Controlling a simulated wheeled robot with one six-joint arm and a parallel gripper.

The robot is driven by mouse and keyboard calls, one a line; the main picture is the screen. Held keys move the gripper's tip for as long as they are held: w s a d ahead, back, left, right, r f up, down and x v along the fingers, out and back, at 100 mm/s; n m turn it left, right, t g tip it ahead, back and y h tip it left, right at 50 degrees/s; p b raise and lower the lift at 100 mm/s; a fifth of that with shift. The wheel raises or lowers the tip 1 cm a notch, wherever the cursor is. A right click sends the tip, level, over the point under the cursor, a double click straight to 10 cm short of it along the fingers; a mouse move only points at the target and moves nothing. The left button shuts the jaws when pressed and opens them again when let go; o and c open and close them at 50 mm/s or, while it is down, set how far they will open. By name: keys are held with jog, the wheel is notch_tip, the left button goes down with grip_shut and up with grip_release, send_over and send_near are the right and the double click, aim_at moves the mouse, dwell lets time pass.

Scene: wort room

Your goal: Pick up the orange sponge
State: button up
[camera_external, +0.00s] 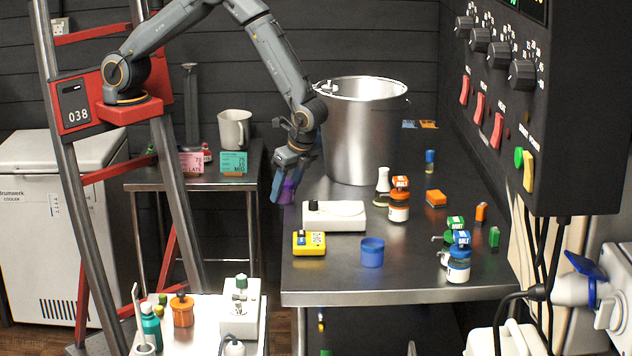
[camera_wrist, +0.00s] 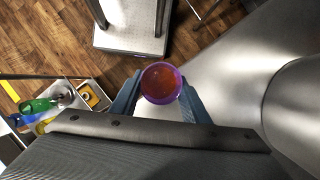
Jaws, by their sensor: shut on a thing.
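The orange sponge (camera_external: 436,198) appears to be the small orange block lying flat on the steel table, right of the orange-lidded jar. It is not seen in the wrist view. My gripper (camera_external: 283,183) is at the table's left edge, well left of the sponge. It is shut on a purple cup (camera_external: 287,193), not on the sponge. In the wrist view the purple cup (camera_wrist: 161,83) sits between my two blue-grey fingers, with something reddish-brown inside. I cannot tell whether the cup touches the table.
A big steel pot (camera_external: 362,130) stands right of my gripper. A white scale (camera_external: 334,216), a flask (camera_external: 383,186), an orange-lidded jar (camera_external: 399,206), a blue cup (camera_external: 372,252) and a yellow device (camera_external: 309,242) stand nearby. A black control panel (camera_external: 570,120) overhangs the right side.

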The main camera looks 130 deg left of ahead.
jog(key=s+d+p, duration=0.2)
jog(key=s+d, duration=0.1)
jog(key=d, duration=0.2)
jog(key=shift+d, duration=0.4)
jog(key=shift+s+d, duration=0.1)
jog(key=shift+s, duration=0.05)
dwell(1.3)
notch_tip(320, 180, up, 14)
jog(key=w+a+m+t+y+b, duration=0.1)
jog(key=w+m+t+y+b, duration=0.1)
jog(key=w+m+b, duration=1.25)
jog(key=w+m+t+y+b, duration=0.3)
jog(key=w+b, duration=0.4)
jog(key=w, duration=1.7)
jog(key=shift+m+g, duration=0.25)
jog(key=shift+g, duration=0.05)
jog(key=f+p, duration=0.1)
jog(key=f, duration=0.8)
jog(key=f+p, duration=0.1)
jog(key=f, duration=0.4)
jog(key=shift+s+a+p, duration=0.15)
jog(key=shift+a+p, duration=0.1)
jog(key=shift+p, duration=0.05)
jog(key=shift+f+h, duration=0.1)
jog(key=shift+h, duration=0.2)
